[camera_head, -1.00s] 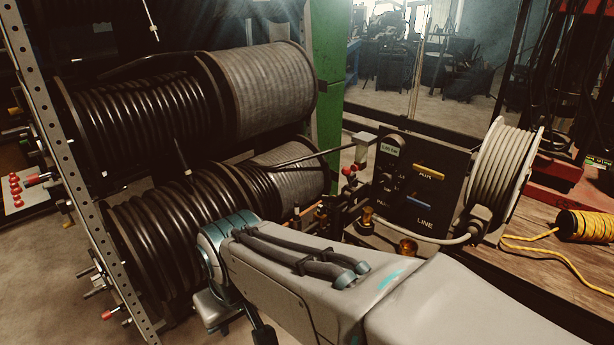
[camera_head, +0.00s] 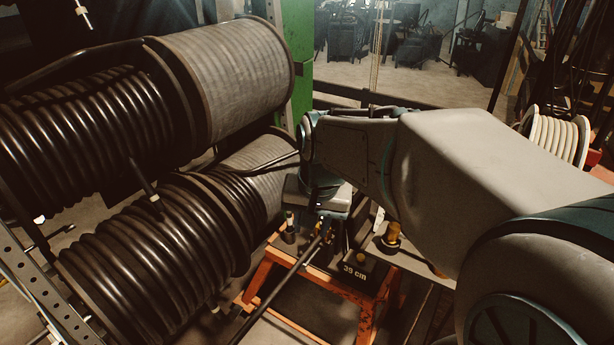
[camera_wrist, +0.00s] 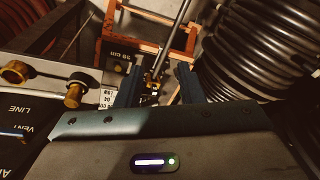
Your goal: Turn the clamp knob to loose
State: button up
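My gripper (camera_wrist: 158,84) points down in the wrist view with its two dark fingers apart. A small dark and brass fitting (camera_wrist: 154,86) shows between or just beyond the fingers; contact cannot be made out. I cannot tell for sure which part is the clamp knob. A brass knob (camera_wrist: 73,95) on a light panel stands to the left of the fingers, apart from them. A brass knob (camera_head: 390,236) also shows right of my gripper in the head view. There my wrist hides most of the fitting and the fingertips.
Large black hose reels (camera_head: 160,240) crowd the left. The labelled "LINE" and "VENT" panel (camera_wrist: 18,125) is at the wrist view's left.

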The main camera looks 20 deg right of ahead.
jog(key=w+d+f+m+g, duration=0.1)
jog(key=w+d+f+m, duration=0.1)
jog(key=w+d+m, duration=0.5)
jog(key=w+d+f+m, duration=0.3)
jog(key=w+d+m, duration=0.1)
jog(key=w, duration=0.6)
jog(key=w+d+f+m+g, duration=0.1)
jog(key=w+d+f+m, duration=0.1)
jog(key=w+d+m, duration=0.5)
jog(key=shift+n, duration=0.5)
jog(key=f, duration=0.4)
jog(key=a+f+p, duration=0.1)
jog(key=f, duration=0.3)
jog(key=w+f, duration=0.1)
jog(key=f, duration=0.4)
jog(key=shift+w+a+p, duration=0.1)
jog(key=shift+a+p, duration=0.15)
jog(key=shift+p, duration=0.15)
grip_shut()
